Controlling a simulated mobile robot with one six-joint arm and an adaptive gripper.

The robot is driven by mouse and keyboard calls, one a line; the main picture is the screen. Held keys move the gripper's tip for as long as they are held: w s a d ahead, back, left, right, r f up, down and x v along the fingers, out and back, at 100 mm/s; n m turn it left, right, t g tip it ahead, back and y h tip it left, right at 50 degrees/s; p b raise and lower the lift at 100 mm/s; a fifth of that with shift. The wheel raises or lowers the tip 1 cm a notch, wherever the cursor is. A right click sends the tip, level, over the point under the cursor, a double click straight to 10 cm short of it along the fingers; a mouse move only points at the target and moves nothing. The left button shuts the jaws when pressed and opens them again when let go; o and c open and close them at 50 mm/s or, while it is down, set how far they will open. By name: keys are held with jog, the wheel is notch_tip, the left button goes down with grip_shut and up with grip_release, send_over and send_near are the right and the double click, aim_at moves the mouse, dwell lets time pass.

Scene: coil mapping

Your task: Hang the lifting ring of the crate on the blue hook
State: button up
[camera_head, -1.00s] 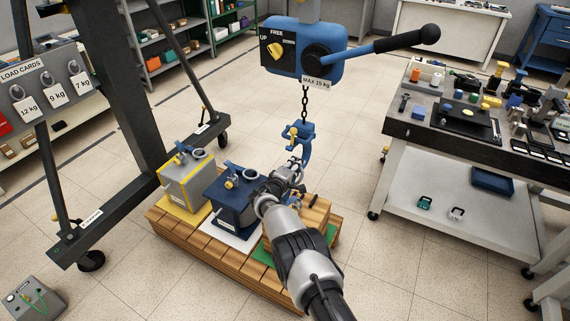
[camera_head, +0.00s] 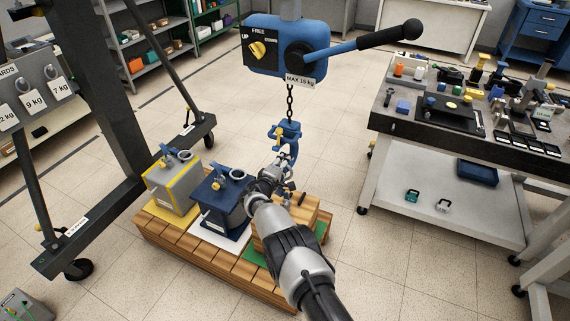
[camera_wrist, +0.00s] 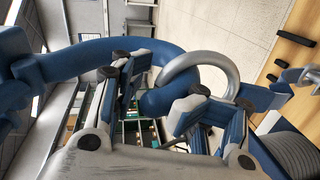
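The blue hook (camera_head: 286,143) hangs on a chain below the blue hoist. In the wrist view, the hook (camera_wrist: 115,50) curves from the left edge to a rounded end near the middle. A silver lifting ring (camera_wrist: 213,62) crosses beside that end; I cannot tell whether it is hung on it. The wooden crate (camera_head: 302,213) is on a green mat, partly hidden by my arm. My gripper (camera_head: 277,177) is just below the hook and above the crates. In the wrist view, my gripper (camera_wrist: 157,105) has its fingers apart, around the ring and hook end.
A blue box (camera_head: 213,200) and a grey, yellow-edged box (camera_head: 172,190) stand left of the crate on the pallet (camera_head: 205,253). The hoist (camera_head: 300,48) has a long lever (camera_head: 375,38). A dark gantry leg (camera_head: 110,110) is at left, a cluttered workbench (camera_head: 415,130) at right.

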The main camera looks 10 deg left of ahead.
jog(key=o, duration=0.7)
jog(key=shift+s+a+f, duration=0.1)
jog(key=shift+f, duration=0.1)
jog(key=shift+s, duration=0.1)
